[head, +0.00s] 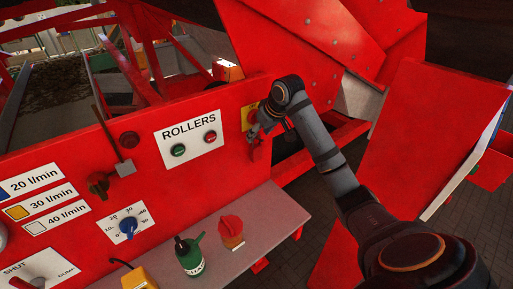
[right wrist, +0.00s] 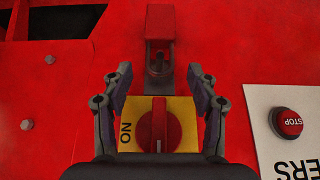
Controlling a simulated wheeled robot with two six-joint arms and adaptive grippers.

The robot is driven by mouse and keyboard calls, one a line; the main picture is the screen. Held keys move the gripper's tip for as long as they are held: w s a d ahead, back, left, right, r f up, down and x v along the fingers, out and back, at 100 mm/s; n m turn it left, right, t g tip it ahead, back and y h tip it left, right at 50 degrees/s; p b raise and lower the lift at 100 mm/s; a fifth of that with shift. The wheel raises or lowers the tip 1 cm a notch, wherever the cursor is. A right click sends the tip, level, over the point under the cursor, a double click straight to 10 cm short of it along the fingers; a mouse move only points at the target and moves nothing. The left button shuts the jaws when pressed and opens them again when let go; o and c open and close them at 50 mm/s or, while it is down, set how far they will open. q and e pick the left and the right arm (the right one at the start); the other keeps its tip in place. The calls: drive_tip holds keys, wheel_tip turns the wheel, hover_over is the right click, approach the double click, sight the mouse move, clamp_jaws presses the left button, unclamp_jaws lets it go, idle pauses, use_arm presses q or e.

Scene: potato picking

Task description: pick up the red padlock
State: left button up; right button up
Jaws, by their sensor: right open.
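In the right wrist view, a red block with a dark loop at its lower end, which looks like the red padlock (right wrist: 160,25), sits against the red panel at the top centre. Below it in that picture is a yellow plate (right wrist: 185,110) with a red rotary switch (right wrist: 160,125) marked ON. My right gripper (right wrist: 160,80) is open and empty, its fingers on either side of the switch and short of the red block. In the head view, my right gripper (head: 262,124) is by the yellow plate (head: 250,117), with the padlock (head: 257,152) just below. My left gripper is not in view.
The red panel carries a ROLLERS plate (head: 191,134) with green and red buttons, plus several knobs. A grey shelf (head: 268,215) below holds a green bottle (head: 189,258), a red-topped item (head: 231,228) and a yellow object (head: 138,278). A red STOP button (right wrist: 288,123) stands beside my gripper.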

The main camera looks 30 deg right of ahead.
drive_tip(key=shift+x, duration=0.8)
drive_tip(key=shift+r, duration=0.1)
clamp_jaws()
drive_tip(key=shift+r, duration=0.15)
